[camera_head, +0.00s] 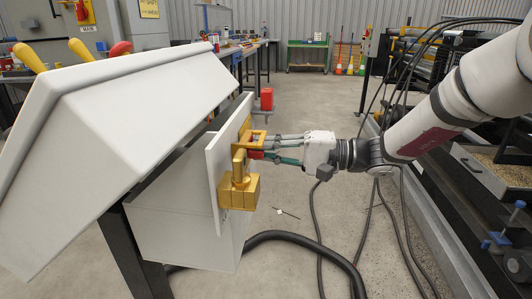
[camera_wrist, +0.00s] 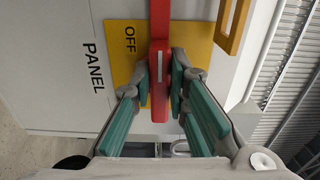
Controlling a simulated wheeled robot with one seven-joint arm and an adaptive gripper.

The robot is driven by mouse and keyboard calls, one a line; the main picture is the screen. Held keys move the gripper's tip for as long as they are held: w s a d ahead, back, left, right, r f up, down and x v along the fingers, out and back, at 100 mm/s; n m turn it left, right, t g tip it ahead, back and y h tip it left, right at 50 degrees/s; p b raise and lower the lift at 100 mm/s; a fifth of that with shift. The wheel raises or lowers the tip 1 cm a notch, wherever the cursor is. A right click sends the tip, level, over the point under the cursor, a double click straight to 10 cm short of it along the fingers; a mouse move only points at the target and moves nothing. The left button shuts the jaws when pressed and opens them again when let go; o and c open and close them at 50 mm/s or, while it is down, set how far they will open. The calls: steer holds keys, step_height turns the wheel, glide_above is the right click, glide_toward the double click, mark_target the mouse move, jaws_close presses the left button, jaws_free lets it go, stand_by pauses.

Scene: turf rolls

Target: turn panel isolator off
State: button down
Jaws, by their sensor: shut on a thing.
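The panel isolator has a red handle with a white stripe (camera_wrist: 159,68), set on a yellow plate (camera_wrist: 126,68) marked "OFF". In the wrist view the handle runs up and down the picture, with "OFF" to its left; its pivot is not clear. My gripper (camera_wrist: 160,88) is shut on the handle, with a teal finger on each side. In the head view my gripper (camera_head: 262,154) reaches the isolator from the right and hides most of the handle. The white panel (camera_wrist: 60,75) is lettered "PANEL".
A yellow bracket (camera_wrist: 233,22) juts out beside the handle, and a yellow block (camera_head: 238,192) sits below it. A sloped white console (camera_head: 110,115) fills the left. Black hoses (camera_head: 305,243) lie on the floor. Machinery stands at the right; the middle floor is open.

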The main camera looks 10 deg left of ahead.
steer(key=shift+f, duration=0.1)
steer(key=c, duration=1.6)
jaws_free()
steer(key=shift+o, duration=0.2)
steer(key=d, duration=1.2)
steer(key=shift+s, duration=0.2)
